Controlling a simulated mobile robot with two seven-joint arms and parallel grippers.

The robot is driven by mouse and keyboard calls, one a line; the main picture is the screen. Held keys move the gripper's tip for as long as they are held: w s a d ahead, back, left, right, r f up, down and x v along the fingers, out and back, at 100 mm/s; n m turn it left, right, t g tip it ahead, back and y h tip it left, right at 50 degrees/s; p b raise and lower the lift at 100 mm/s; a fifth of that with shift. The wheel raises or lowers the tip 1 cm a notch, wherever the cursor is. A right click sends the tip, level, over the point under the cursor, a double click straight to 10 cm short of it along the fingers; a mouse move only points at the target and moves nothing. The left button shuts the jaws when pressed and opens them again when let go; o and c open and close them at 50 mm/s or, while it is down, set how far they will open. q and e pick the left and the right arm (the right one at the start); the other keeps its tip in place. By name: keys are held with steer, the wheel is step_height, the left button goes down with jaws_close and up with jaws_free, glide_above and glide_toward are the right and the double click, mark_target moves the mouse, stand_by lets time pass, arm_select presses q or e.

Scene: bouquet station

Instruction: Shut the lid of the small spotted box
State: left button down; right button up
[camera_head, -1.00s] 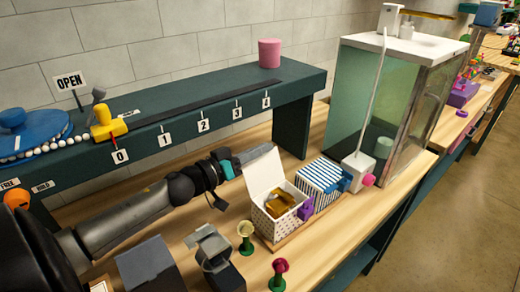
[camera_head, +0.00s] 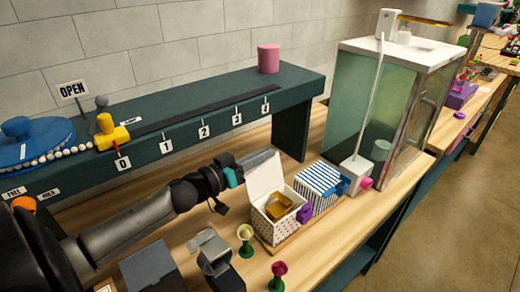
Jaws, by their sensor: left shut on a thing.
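The small spotted box (camera_head: 268,230) stands on a wooden board, with its white lid (camera_head: 264,183) standing up, open. A gold-coloured thing (camera_head: 279,208) lies inside the box. My left gripper (camera_head: 262,159) reaches in from the left, at the upper left edge of the lid and partly behind it. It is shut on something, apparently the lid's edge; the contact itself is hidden.
A purple piece (camera_head: 305,213) and a blue-striped box (camera_head: 318,187) stand close on the right. A green-and-gold stand (camera_head: 246,240) and a pink-topped green one (camera_head: 279,275) are in front. A glass tank (camera_head: 385,110) stands behind right.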

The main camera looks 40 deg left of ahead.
arm_select(q)
steer(key=shift+s+d+r+m+p, duration=0.15)
steer(key=shift+d+r+m+p, duration=0.1)
steer(key=shift+d+m+p, duration=0.3)
steer(key=shift+s+d+r+m+p, duration=0.1)
steer(key=shift+d+r+m+p, duration=0.1)
steer(key=shift+d+m+p, duration=0.3)
steer(key=d+m+p, duration=0.1)
steer(key=s+d+m+p, duration=0.1)
steer(key=p, duration=0.1)
steer(key=shift+d+f, duration=0.2)
steer(key=shift+d, duration=0.1)
steer(key=c, duration=1)
jaws_free()
steer(key=v, duration=1.2)
